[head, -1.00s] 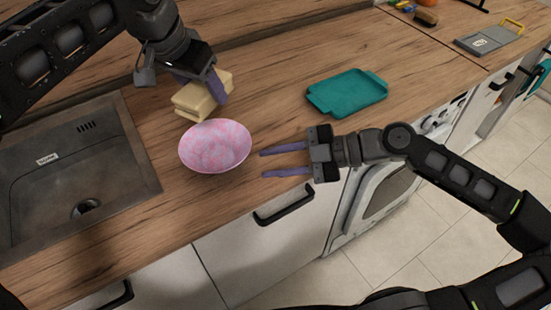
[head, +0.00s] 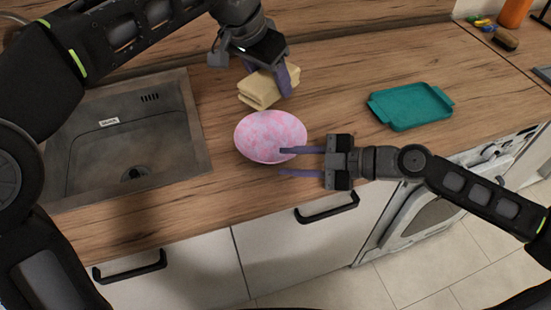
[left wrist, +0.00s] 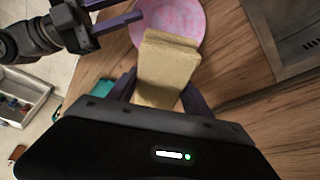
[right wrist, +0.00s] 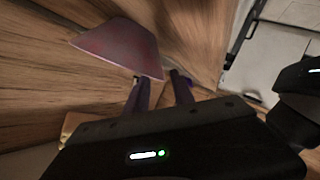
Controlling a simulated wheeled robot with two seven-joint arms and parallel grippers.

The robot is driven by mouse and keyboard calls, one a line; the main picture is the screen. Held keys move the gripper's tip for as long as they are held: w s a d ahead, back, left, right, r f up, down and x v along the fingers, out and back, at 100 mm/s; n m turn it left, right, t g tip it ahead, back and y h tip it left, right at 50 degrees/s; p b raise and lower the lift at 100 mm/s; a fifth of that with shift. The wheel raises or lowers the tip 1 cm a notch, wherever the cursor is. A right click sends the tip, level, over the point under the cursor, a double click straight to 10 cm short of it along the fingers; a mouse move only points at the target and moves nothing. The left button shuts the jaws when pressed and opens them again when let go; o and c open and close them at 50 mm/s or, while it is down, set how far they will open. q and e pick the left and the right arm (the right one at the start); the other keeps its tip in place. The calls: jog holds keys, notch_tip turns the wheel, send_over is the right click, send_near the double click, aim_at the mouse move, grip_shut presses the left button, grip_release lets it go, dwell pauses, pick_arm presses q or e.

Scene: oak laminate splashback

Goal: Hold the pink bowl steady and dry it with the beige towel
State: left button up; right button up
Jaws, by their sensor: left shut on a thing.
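The pink marbled bowl (head: 262,132) sits on the wooden counter to the right of the sink. It also shows in the left wrist view (left wrist: 180,18) and the right wrist view (right wrist: 120,50). My left gripper (head: 270,84) is shut on the folded beige towel (head: 258,92), just behind the bowl. The towel fills the middle of the left wrist view (left wrist: 165,72). My right gripper (head: 281,162) is open at the bowl's right front side. One finger overlaps the rim in the head view and the other lies in front. I cannot tell whether they touch it.
A sink (head: 95,165) lies to the left. A teal tray (head: 412,108) lies to the right on the counter. An orange bottle (head: 515,12) and a brush (head: 505,39) stand at the far right. The counter between bowl and tray is clear.

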aim_at(274, 161)
jog(key=shift+x, duration=2.15)
jog(key=shift+c, duration=0.2)
grip_shut()
pick_arm(q)
jog(key=shift+w+d+f+m+g+h, duration=0.1)
jog(key=shift+w+f+m+g+h, duration=0.15)
jog(key=shift+f+m, duration=0.55)
jog(key=shift+w+a+f+m+g+h, duration=0.1)
jog(key=shift+w+f+m+g+h, duration=0.15)
jog(key=shift+f+m, duration=0.55)
jog(key=shift+w+d+f+m+g+h, duration=0.1)
jog(key=shift+w+f+m+g, duration=0.2)
jog(key=shift+f+m, duration=0.5)
jog(key=shift+r, duration=0.1)
